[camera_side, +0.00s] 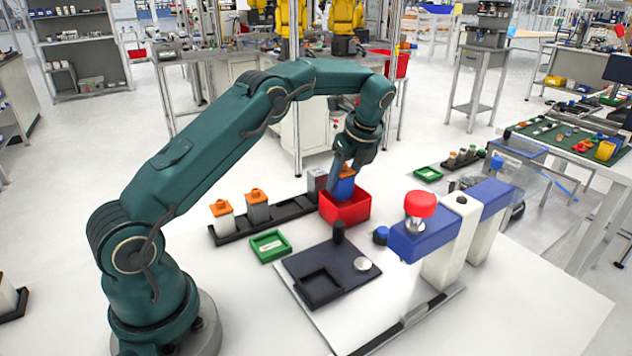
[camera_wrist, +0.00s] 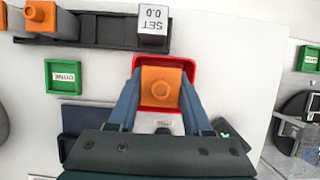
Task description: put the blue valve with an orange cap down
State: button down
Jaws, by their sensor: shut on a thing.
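In the wrist view the orange cap (camera_wrist: 160,86) sits between the two fingers of my gripper (camera_wrist: 160,92), inside the outline of the red bin's rim (camera_wrist: 166,58). I cannot tell whether the valve touches the bin floor.
A green tray (camera_side: 270,245) and a dark fixture plate (camera_side: 345,262) lie in front. A blue-and-white press (camera_side: 450,235) with a red button stands right.

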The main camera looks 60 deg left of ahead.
aim_at(345, 197)
jog(key=shift+w+d+f, duration=0.3)
jog(key=shift+f, duration=2)
jog(key=shift+f, duration=0.15)
jog(key=c, duration=0.6)
grip_release()
